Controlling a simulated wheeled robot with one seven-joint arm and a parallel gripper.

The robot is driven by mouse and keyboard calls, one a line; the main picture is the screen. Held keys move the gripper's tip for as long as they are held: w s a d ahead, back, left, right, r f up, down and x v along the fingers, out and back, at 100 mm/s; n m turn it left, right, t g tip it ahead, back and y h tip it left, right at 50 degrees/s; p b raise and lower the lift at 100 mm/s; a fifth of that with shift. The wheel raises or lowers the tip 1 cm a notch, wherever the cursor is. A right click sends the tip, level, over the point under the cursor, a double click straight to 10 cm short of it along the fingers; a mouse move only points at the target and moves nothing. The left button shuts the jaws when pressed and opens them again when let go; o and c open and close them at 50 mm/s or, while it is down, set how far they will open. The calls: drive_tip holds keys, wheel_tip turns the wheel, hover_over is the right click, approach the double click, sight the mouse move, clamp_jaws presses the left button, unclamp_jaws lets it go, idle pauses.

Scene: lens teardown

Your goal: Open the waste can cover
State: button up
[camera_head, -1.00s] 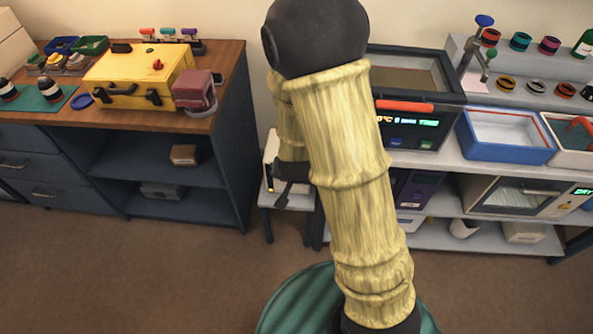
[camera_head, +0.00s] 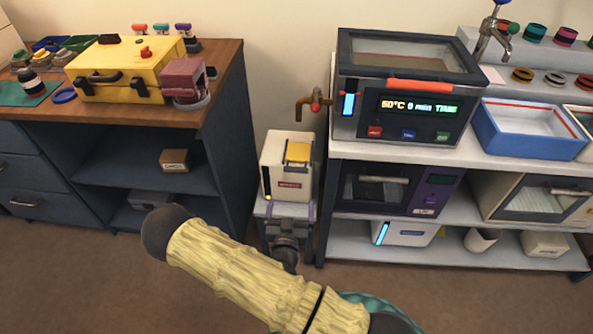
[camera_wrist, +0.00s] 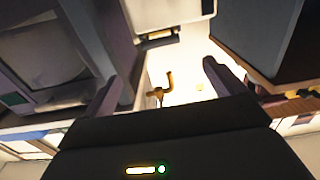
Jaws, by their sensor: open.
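In the wrist view, which looks upside down, the fingers (camera_wrist: 160,88) are spread. A white body, likely the can (camera_wrist: 165,12), is at the top edge, beyond the fingers.
A brass tap (camera_head: 315,103) juts out above and right of the can; it also shows in the wrist view (camera_wrist: 160,92). The dark desk (camera_head: 228,130) stands close on the left. The shelf unit (camera_head: 340,151) with a heated bath (camera_head: 405,125) stands close on the right.

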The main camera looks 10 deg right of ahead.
idle(0.3)
drive_tip(key=b+x, duration=0.1)
drive_tip(key=x, duration=1.6)
drive_tip(key=shift+w, duration=0.2)
drive_tip(key=c, duration=1.4)
drive_tip(key=shift+o, duration=0.2)
drive_tip(key=p+v, duration=0.1)
drive_tip(key=v, duration=0.6)
drive_tip(key=shift+s, duration=0.3)
drive_tip(key=o, duration=1.4)
drive_tip(key=shift+c, duration=0.2)
